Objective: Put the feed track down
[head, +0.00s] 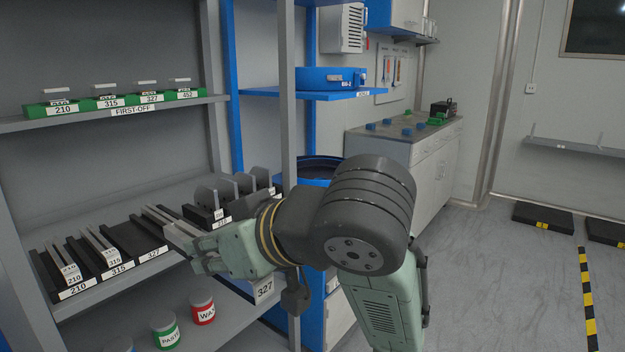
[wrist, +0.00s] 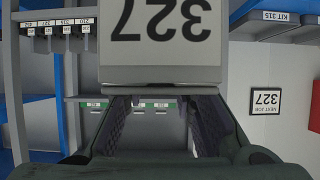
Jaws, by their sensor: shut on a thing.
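My gripper (head: 204,259) is shut on a pale feed track with an end plate marked 327 (head: 264,290). The track's light rails reach up and left past my fingers, above the shelf. In the wrist view the fingers (wrist: 160,98) close around the track, whose 327 plate (wrist: 160,38) appears upside down and large. On the middle shelf, a dark slot marked 327 (head: 150,248) looks empty in its visible part. A 210 track (head: 72,272) and a 315 track (head: 110,252) lie in dark slots to its left.
Grey blocks (head: 225,192) stand beyond the slots. A grey post (head: 288,110) rises close behind my gripper. Green FIRST-OFF holders (head: 110,101) are on the shelf above, and cans (head: 165,330) below. A NEXT JOB 327 sign (wrist: 266,101) hangs on the wall.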

